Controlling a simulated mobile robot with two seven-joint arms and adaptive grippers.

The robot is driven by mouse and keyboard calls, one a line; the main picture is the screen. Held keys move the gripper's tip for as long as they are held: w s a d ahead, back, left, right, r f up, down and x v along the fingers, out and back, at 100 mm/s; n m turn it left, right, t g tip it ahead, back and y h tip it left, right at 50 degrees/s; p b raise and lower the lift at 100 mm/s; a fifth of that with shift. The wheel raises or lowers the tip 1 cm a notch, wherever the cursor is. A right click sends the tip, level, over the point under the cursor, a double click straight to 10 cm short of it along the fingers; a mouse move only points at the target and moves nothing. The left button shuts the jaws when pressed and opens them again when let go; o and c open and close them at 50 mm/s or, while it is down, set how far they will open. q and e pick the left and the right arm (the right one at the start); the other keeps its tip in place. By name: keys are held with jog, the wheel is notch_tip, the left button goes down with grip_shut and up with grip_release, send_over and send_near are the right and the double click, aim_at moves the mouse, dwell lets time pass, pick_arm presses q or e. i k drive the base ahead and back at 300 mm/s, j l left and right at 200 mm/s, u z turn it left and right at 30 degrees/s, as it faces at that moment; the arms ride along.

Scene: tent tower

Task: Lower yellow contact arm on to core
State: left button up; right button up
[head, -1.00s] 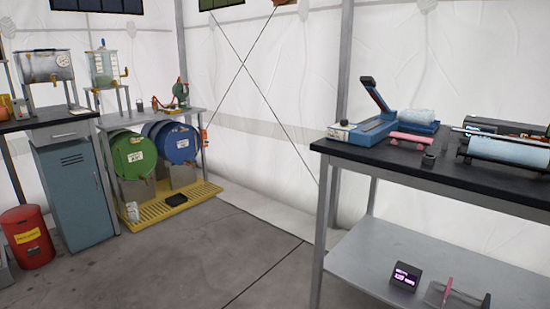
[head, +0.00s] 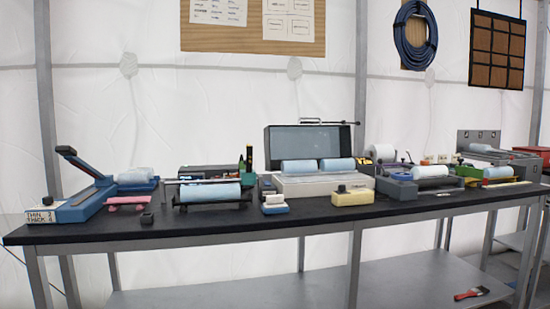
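I cannot clearly make out a yellow contact arm at this distance. A yellow block with a dark knob (head: 352,197) sits at the bench's front edge. Several pale blue cylinders lie on devices along the bench, including one on a black stand (head: 209,194) and a pair (head: 318,166) on a white unit; which is the core I cannot tell. Neither gripper is in view.
The long black-topped bench (head: 270,222) spans the view, with a grey lower shelf (head: 290,290) holding a red brush (head: 471,294). A blue lever device (head: 85,200) stands at its left end. An open grey case (head: 309,141) stands behind. The bench's front strip is mostly clear.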

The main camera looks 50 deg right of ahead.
aim_at(249, 149)
jog(key=z, duration=1.3)
jog(key=j+z, duration=0.2)
